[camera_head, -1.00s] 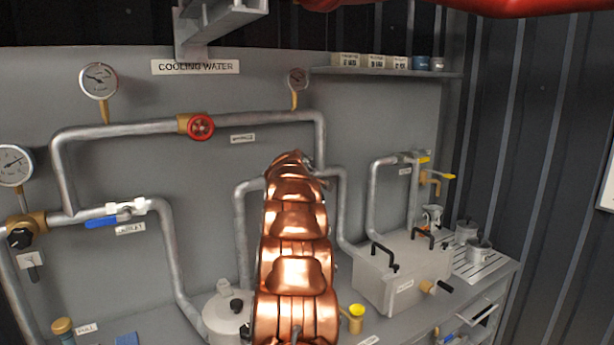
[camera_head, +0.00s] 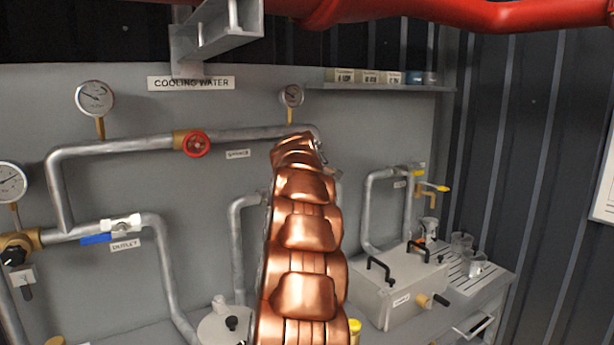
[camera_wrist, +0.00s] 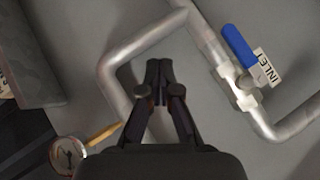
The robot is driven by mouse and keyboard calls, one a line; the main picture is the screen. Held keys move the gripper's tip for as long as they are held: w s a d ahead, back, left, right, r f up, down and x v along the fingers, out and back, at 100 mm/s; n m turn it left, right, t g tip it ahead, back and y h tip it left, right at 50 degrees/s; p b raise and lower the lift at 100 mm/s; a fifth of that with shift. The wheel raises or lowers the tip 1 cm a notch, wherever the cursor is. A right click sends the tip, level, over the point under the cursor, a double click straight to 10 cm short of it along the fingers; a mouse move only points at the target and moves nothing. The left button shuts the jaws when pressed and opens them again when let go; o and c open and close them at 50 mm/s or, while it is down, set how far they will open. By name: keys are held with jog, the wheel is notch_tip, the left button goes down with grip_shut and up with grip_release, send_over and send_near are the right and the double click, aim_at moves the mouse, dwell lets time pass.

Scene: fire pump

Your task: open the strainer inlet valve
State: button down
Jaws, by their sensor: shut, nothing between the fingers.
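In the wrist view, the inlet valve (camera_wrist: 240,84) is a pale body on a grey pipe with a blue lever (camera_wrist: 239,44). A tag reading INLET (camera_wrist: 266,68) is beside it. The lever lies roughly along the pipe. My gripper (camera_wrist: 158,66) is shut and empty, left of the valve and apart from the lever, in front of the grey panel near a pipe bend. In the head view my copper-coloured arm hides the inlet valve and most of the gripper. A similar valve with a blue lever (camera_head: 97,239), tagged OUTLET, shows at left there.
A bypass pipe with a red handwheel (camera_head: 196,144) crosses above. A small gauge (camera_head: 291,96) stands near my arm's end and also shows in the wrist view (camera_wrist: 68,153). A grey box (camera_head: 403,285) is on the bench at right. A red pipe (camera_head: 420,12) runs overhead.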

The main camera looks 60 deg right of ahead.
jog(key=shift+s+a+r, duration=0.3)
jog(key=shift+s+r, duration=0.2)
jog(key=shift+r, duration=0.1)
